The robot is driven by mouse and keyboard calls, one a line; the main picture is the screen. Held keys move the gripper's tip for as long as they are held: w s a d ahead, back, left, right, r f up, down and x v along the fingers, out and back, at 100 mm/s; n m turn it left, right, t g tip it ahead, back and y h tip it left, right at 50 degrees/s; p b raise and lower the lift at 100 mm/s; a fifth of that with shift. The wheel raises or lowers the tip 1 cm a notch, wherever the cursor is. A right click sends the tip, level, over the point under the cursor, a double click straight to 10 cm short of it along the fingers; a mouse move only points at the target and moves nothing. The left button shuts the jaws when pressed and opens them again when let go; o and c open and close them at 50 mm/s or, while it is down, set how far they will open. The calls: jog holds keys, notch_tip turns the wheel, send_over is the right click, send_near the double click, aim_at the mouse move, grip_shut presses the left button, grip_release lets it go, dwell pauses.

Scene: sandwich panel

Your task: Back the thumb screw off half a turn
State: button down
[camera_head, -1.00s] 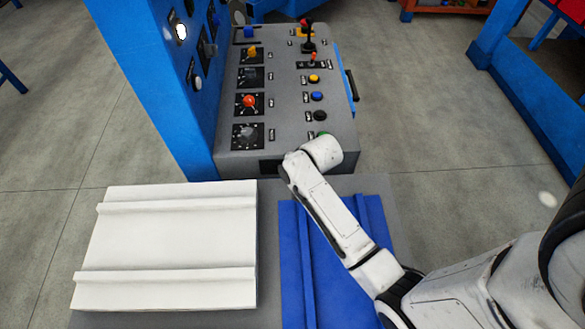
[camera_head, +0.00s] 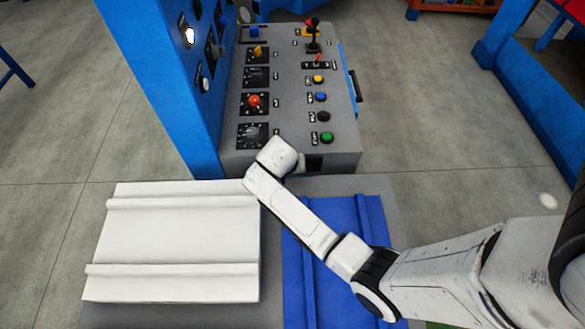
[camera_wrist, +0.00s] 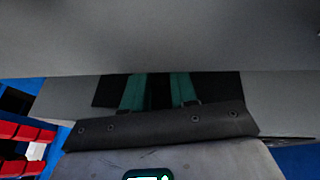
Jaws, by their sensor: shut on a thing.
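In the wrist view, my gripper (camera_wrist: 160,86) has two teal fingers, set close together in front of a black plate (camera_wrist: 215,88) on a grey face. The fingers are shut on a dark thing between them, at the place of the thumb screw. Its shape is hard to make out against the black plate. In the head view, the black plate (camera_head: 315,163) shows in part on the front face of the grey console (camera_head: 290,160). My arm hides the rest of the plate, the thumb screw and my fingers.
The console top carries several knobs and buttons, among them a red knob (camera_head: 254,101) and a green button (camera_head: 326,138). A blue upright panel (camera_head: 165,90) stands at its left. A white ribbed panel (camera_head: 180,240) and a blue ribbed panel (camera_head: 350,240) lie in front.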

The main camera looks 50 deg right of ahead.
dwell(0.3)
jog(key=c, duration=0.9)
grip_release()
jog(key=shift+r, duration=0.1)
jog(key=v, duration=1)
jog(key=shift+s+a+r, duration=0.1)
jog(key=shift+a+r, duration=0.05)
jog(key=shift+r, duration=0.1)
jog(key=s+a+n, duration=0.1)
jog(key=s, duration=0.2)
jog(key=s+a+f+n+y, duration=0.1)
jog(key=s+n, duration=0.1)
jog(key=s, duration=0.1)
jog(key=s+a+f+n+y, duration=0.1)
jog(key=s+a, duration=0.1)
jog(key=s, duration=0.1)
jog(key=shift+s+a+f, duration=0.1)
jog(key=shift+s+f, duration=0.1)
jog(key=shift+s, duration=0.05)
jog(key=s+a+n+y, duration=0.1)
jog(key=s+n, duration=0.1)
jog(key=s, duration=0.1)
jog(key=s+a+n, duration=0.1)
jog(key=s+a, duration=0.1)
jog(key=s, duration=0.1)
jog(key=s+a+r+n+y, duration=0.1)
jog(key=s+n, duration=0.1)
jog(key=s, duration=0.1)
jog(key=shift+s+a+n+y, duration=0.15)
jog(key=shift+s+n+y, duration=0.15)
